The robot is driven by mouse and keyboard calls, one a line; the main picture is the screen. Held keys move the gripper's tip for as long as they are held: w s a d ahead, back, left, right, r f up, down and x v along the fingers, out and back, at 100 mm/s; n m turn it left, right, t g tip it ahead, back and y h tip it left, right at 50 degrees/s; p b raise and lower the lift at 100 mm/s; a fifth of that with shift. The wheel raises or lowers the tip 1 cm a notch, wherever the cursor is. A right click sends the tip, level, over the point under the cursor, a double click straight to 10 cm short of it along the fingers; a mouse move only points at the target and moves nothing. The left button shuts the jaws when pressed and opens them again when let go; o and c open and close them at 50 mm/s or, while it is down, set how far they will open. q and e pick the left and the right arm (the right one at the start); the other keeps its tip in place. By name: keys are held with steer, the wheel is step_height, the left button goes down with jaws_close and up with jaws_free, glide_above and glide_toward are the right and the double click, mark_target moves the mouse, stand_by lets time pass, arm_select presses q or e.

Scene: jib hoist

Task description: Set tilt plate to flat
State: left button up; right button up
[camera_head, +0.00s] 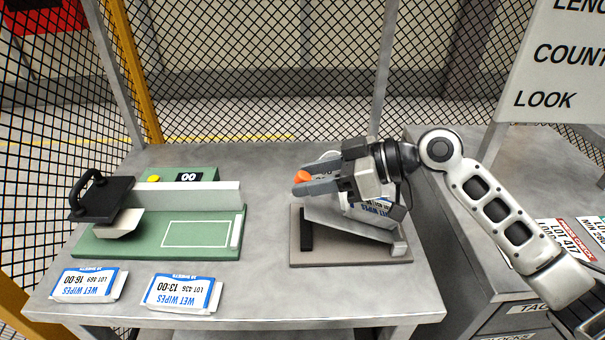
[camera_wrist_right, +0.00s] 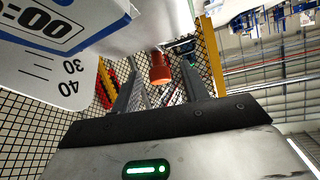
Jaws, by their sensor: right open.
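The tilt plate (camera_head: 335,222) stands on a brown-grey base (camera_head: 345,262) on the table. It is tilted, sloping down to the right to a raised lip, and a white-and-blue wipes pack (camera_head: 378,208) rests on it. An orange knob (camera_head: 302,176) is at its upper left. My right gripper (camera_head: 308,183) is open above the plate, its fingers pointing left at the knob. In the right wrist view the red-orange knob (camera_wrist_right: 160,68) shows between the open fingers; contact cannot be told. A white scale (camera_wrist_right: 50,55) marked 30 and 40 is beside it. My left gripper is out of view.
A green board (camera_head: 150,245) with a black handled block (camera_head: 103,200) and a counter display (camera_head: 188,177) stands at the left. Two wipes packs (camera_head: 88,285) (camera_head: 182,293) lie at the front. A mesh fence (camera_head: 230,80) runs behind; a grey cabinet (camera_head: 480,250) is at right.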

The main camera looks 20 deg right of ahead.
steer(key=shift+x, duration=1.05)
